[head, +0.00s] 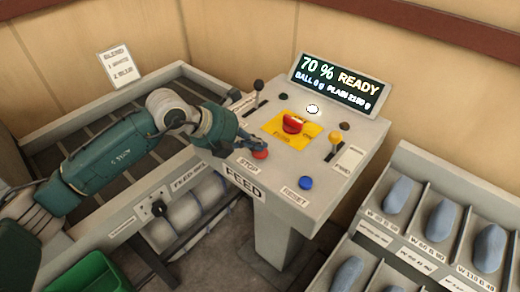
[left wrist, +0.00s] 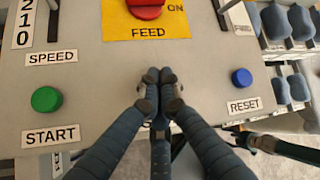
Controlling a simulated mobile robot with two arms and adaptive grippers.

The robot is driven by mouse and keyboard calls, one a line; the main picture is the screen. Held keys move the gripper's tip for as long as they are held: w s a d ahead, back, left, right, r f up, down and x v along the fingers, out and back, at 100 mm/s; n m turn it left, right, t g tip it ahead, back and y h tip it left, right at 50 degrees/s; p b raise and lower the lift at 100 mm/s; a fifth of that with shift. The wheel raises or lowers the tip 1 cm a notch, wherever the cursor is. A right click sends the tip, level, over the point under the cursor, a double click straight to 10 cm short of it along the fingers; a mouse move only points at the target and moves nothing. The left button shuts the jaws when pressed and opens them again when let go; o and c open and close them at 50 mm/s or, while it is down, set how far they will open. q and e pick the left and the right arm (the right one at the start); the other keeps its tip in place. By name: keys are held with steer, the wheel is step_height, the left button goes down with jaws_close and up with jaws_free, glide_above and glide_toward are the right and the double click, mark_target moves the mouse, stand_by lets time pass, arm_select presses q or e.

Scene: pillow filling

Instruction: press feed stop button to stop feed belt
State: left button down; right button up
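The feed stop button (head: 261,155) is a small red button beside the STOP label (head: 248,163) on the sloped control panel (head: 330,190). My left gripper (head: 259,148) is at this button in the head view, with its fingertips over or just behind it. I cannot tell whether they touch it. In the left wrist view the two fingers of my left gripper (left wrist: 160,75) are together with nothing between them, and the red button is hidden under them.
A large red knob (head: 292,123) sits on a yellow FEED plate. A blue reset button (head: 306,183) is to the right, and a green start button (left wrist: 46,99) shows at left in the wrist view. A yellow lever (head: 335,138) and a display (head: 341,84) stand farther back.

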mark_target(257, 152)
arm_select(q)
steer(key=shift+r+p, duration=0.4)
steer(key=shift+r, duration=0.45)
steer(key=shift+r+p, duration=1.3)
steer(key=shift+r, duration=1.25)
